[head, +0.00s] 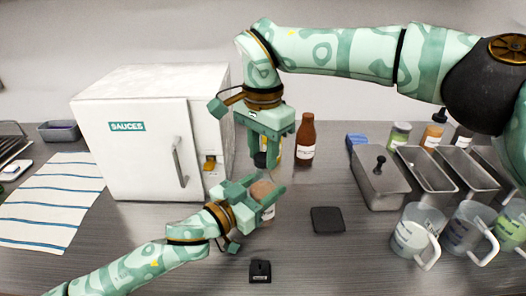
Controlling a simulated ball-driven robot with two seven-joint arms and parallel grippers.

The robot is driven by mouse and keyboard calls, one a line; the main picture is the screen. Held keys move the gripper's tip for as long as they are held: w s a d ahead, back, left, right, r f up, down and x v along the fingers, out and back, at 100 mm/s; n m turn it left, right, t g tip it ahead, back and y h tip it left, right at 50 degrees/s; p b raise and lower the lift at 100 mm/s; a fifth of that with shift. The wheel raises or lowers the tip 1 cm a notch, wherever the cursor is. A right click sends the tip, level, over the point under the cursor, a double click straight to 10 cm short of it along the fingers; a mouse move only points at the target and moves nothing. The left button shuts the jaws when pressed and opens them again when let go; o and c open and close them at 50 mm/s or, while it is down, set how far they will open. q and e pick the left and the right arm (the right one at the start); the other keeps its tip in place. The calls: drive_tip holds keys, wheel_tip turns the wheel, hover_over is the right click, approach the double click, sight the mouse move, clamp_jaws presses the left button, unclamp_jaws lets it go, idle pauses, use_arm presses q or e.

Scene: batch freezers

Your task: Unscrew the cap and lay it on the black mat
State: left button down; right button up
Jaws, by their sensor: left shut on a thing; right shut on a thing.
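My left gripper (258,194) is shut on a jar (268,211) with a pale label and a brownish top; its fingers hide much of the jar. My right gripper (268,152) points down just above the jar and is shut on a small dark piece (260,160), which looks like the cap but is mostly hidden by the fingers. I cannot clearly tell whether this piece still touches the jar. The square black mat (327,220) lies bare on the counter to the right of the jar.
A white box labelled SAUCES (135,145) stands behind left. A brown bottle (306,140) stands behind the grippers. Metal bins (379,184) and clear jugs (417,232) fill the right. A small black block (260,271) lies in front. A striped cloth (55,205) lies left.

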sight(263, 157)
drive_tip(key=shift+r, duration=2)
use_arm(q)
drive_tip(key=shift+c, duration=2.4)
unclamp_jaws()
drive_tip(key=shift+a, duration=0.1)
use_arm(e)
drive_tip(key=r, duration=0.1)
drive_tip(key=r+p, duration=0.2)
drive_tip(key=shift+s, duration=0.25)
use_arm(q)
drive_tip(key=v, duration=1.2)
use_arm(e)
drive_tip(key=shift+f, duration=0.1)
